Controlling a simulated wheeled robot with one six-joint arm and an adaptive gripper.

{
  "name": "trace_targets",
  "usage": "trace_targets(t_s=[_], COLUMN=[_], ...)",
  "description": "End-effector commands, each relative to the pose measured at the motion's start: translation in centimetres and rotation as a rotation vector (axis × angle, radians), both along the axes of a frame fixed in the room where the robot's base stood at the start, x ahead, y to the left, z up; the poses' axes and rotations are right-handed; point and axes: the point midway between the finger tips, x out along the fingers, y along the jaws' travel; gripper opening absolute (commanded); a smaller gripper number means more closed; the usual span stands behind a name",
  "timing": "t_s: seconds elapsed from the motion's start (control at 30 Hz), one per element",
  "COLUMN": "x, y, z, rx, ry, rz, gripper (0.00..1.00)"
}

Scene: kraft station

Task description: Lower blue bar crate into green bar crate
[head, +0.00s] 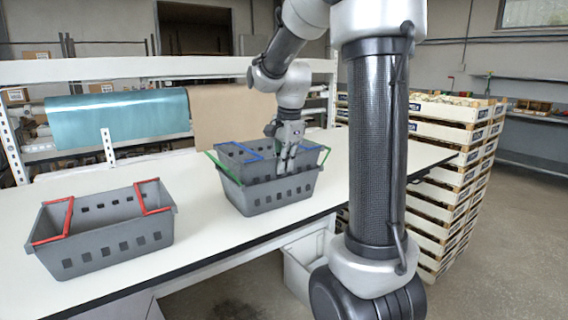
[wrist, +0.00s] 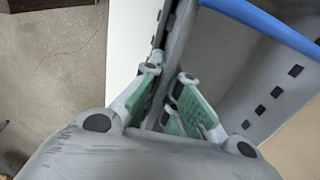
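The blue bar crate (head: 233,160) is grey with blue bars. It sits partly inside the green bar crate (head: 265,197), a grey crate with green bars standing on the table. The blue bar crate's upper walls and rim show above the green bar crate's rim; its lower part is hidden. My gripper (head: 287,150) is at the near right wall of the blue bar crate. In the wrist view my gripper's green-padded fingers (wrist: 168,85) are closed on either side of the grey wall, and a blue bar (wrist: 265,22) shows at upper right.
A grey crate with red bars (head: 105,240) stands empty on the white table (head: 190,250) at the left. Clear tabletop lies between it and the stacked crates. A shelf rail (head: 120,68) runs behind the table. Stacked wooden trays (head: 440,150) stand at the right.

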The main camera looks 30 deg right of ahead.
Motion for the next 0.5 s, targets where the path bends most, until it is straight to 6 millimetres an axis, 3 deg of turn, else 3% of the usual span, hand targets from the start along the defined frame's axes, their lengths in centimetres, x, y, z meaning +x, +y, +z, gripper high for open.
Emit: trace_targets(t_s=[0.1,0.3,0.5], x=[0.05,0.04,0.02], y=[-0.01,-0.01,-0.01], z=[0.07,0.06,0.03], rx=[-0.001,0.0,0.0], ry=[-0.002,-0.002,-0.001], rz=[0.0,0.0,0.0], gripper=[0.0,0.3,0.3])
